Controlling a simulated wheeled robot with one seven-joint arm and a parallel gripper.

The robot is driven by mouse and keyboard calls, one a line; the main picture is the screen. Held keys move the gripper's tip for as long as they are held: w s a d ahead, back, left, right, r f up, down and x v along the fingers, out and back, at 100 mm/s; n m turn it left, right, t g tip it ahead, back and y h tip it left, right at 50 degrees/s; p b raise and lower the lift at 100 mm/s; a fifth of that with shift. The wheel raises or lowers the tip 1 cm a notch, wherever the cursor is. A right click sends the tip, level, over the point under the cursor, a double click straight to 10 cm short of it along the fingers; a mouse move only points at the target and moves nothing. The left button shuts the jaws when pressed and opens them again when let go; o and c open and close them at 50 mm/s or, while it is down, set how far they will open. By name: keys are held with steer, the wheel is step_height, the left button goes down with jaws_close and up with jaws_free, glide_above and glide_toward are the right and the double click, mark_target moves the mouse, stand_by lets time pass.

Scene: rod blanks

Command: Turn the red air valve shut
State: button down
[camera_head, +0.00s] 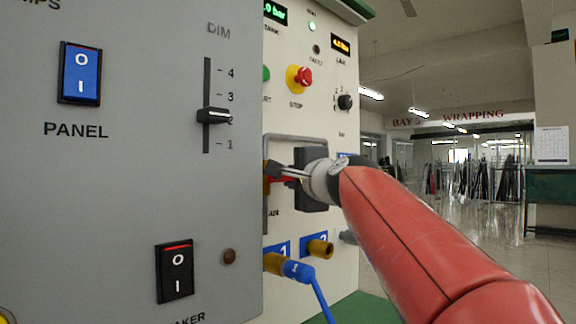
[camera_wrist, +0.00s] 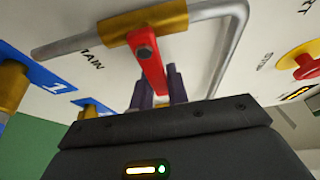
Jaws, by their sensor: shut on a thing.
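The red air valve lever (camera_wrist: 150,65) is bolted to a brass valve body (camera_wrist: 160,20) on a grey pipe. It points away from the pipe, roughly crosswise to it. My gripper (camera_wrist: 157,88) is shut on the lever's outer part, one dark finger on each side. In the head view, my gripper (camera_head: 283,173) is at the panel's side face, and only a small strip of the red lever (camera_head: 283,180) shows beneath the fingers. The black gripper body hides part of the panel behind it.
The bent grey pipe (camera_head: 300,138) frames the valve. A red stop button (camera_head: 304,77) and a black knob (camera_head: 345,102) are above. Brass ports, one with a blue hose plug (camera_head: 297,270), are below. A grey panel (camera_head: 130,200) with switches and a slider stands close on the left.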

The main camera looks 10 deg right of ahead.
steer(key=shift+f, duration=0.15)
stand_by(0.3)
steer(key=c, duration=1.4)
jaws_free()
steer(key=shift+o, duration=0.2)
steer(key=s+d, duration=0.1)
steer(key=s, duration=0.6)
steer(key=shift+s+d+b, duration=0.15)
steer(key=shift+s+b, duration=0.2)
steer(key=shift+b, duration=0.1)
